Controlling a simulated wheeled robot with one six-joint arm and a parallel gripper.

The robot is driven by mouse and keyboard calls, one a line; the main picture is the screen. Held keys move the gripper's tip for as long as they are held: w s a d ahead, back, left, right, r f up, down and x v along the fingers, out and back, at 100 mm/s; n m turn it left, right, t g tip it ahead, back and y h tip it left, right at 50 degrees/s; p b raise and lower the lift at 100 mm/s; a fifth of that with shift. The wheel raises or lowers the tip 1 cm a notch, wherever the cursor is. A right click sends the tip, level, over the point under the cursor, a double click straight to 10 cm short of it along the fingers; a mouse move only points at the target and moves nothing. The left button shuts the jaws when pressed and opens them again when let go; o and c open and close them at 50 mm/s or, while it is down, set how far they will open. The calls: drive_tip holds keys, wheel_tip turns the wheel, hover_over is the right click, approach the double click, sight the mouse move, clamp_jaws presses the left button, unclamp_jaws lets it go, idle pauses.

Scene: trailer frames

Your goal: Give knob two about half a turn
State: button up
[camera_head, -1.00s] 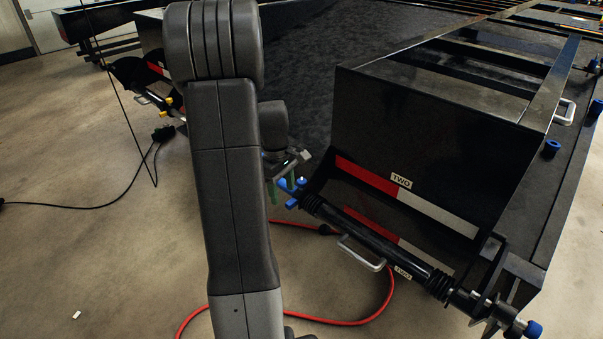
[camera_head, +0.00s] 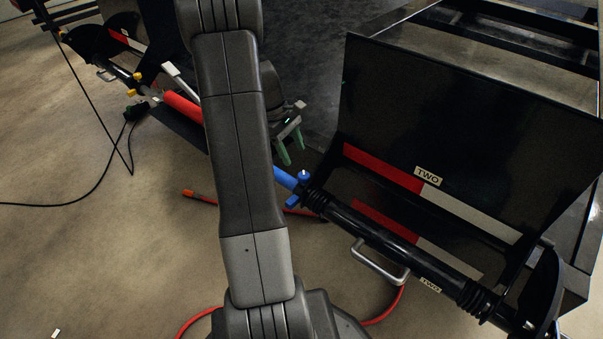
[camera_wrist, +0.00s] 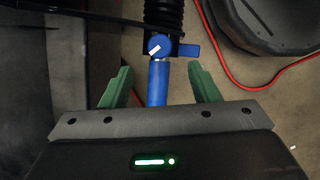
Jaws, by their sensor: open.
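The blue knob (camera_head: 303,177) with a white mark sits at the left end of the black tube on the trailer frame labelled TWO (camera_head: 428,176). In the wrist view the knob (camera_wrist: 160,47) shows its white bar slanting up to the right, with a blue tab to its right and a blue shaft (camera_wrist: 158,82) below. My gripper (camera_head: 289,155) has green fingers and is just above and left of the knob in the head view. In the wrist view my gripper (camera_wrist: 160,85) is open, its fingers apart on either side of the shaft, with the knob beyond the fingertips. Nothing is held.
A metal handle (camera_head: 379,264) sticks out from the tube. A red hose (camera_head: 385,309) lies on the floor below. Another trailer frame with yellow knobs (camera_head: 137,75) stands at the upper left. A black cable (camera_head: 60,204) crosses the open floor at left.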

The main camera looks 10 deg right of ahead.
sight(303, 174)
drive_tip(key=b+x, duration=0.2)
drive_tip(key=x, duration=0.5)
drive_tip(key=shift+d+f, duration=0.1)
drive_tip(key=shift+f, duration=0.3)
drive_tip(key=shift+c, duration=0.5)
drive_tip(key=c, duration=0.9)
drive_tip(key=m+p, duration=0.2)
drive_tip(key=shift+d+r+y+p, duration=0.1)
drive_tip(key=shift+r+y+p, duration=0.2)
drive_tip(key=shift+w+f+m+g+y+p, duration=0.1)
drive_tip(key=shift+m+g+y+p, duration=0.25)
drive_tip(key=shift+m+p, duration=0.5)
drive_tip(key=shift+f+m, duration=0.2)
drive_tip(key=shift+m, duration=0.35)
drive_tip(key=o, duration=1)
drive_tip(key=shift+r, duration=0.1)
